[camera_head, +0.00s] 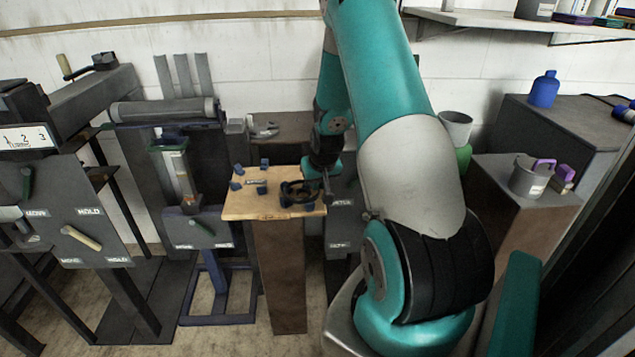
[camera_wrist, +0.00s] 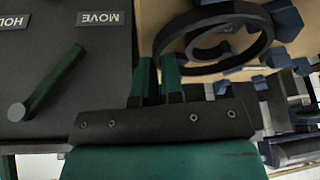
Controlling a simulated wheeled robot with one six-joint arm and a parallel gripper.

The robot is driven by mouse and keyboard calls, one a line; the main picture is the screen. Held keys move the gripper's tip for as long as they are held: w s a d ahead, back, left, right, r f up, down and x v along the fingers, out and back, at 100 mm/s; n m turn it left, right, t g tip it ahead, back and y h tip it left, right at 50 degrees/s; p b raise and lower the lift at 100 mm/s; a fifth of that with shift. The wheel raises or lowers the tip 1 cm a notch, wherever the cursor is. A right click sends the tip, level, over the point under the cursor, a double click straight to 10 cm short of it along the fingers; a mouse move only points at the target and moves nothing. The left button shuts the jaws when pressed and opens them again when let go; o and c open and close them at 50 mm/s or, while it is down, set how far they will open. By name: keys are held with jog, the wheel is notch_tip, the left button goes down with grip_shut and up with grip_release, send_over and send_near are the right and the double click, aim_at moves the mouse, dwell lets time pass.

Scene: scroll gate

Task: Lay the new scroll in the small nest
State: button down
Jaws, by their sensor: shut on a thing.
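The scroll (camera_wrist: 262,42), a dark spiral ring, shows large at the top of the wrist view, over the wooden stand top. My gripper (camera_wrist: 158,72) has its two green fingers close together at the scroll's left end, shut on it. In the head view the scroll (camera_head: 297,193) is at the right half of the stand, below my gripper (camera_head: 312,186). I cannot tell whether it touches the wood. Small blue blocks (camera_head: 237,185) stand around a label on the left half of the stand. They look like a nest, but its size marking is unreadable.
The wooden stand (camera_head: 272,208) is small. A dark panel (camera_wrist: 85,60) with a green handle (camera_wrist: 48,85) and a MOVE label is close on the left in the wrist view. A machine with a roller (camera_head: 165,110) stands left of the stand. A grey pot (camera_head: 530,177) is at right.

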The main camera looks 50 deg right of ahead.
jog(key=shift+s+a+f+b, duration=0.15)
jog(key=shift+f+b, duration=0.3)
jog(key=shift+f, duration=0.25)
dwell(0.5)
jog(key=c, duration=1.2)
grip_release()
jog(key=shift+o, duration=0.2)
jog(key=p+v, duration=0.1)
jog(key=v, duration=1.6)
jog(key=shift+r, duration=0.3)
